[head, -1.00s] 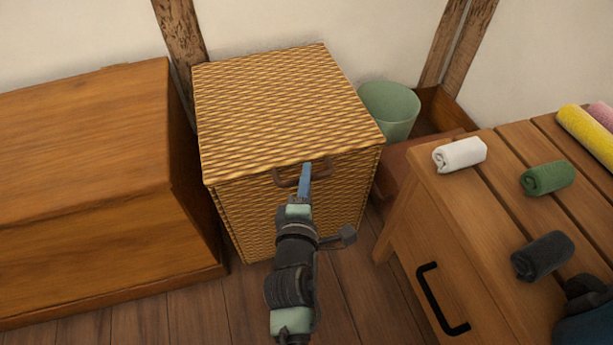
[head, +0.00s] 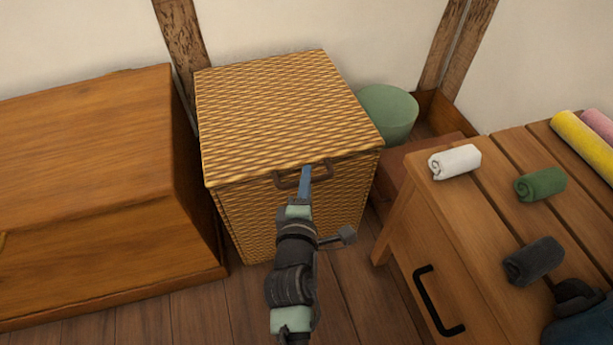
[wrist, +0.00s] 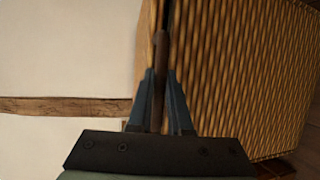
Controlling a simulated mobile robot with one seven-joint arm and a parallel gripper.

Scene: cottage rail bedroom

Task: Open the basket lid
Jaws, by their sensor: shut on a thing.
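The wicker basket (head: 270,215) stands on the wood floor against the wall, with its woven lid (head: 285,110) lying closed on top. A brown curved handle (head: 285,182) is on the front edge of the lid. My gripper (head: 305,175) is at the front of the basket, its blue fingers shut on the handle. In the wrist view, the handle (wrist: 160,62) runs between the two fingers (wrist: 160,100), and the woven surface (wrist: 235,75) fills the right side. The fingertips partly hide the handle in the head view.
A wooden chest (head: 90,160) stands close to the basket's left. A green bin (head: 388,112) is at its back right. A wooden table (head: 430,215) with rolled towels (head: 455,161) and a black drawer handle (head: 438,305) is at the right. Bare floor (head: 200,310) lies in front.

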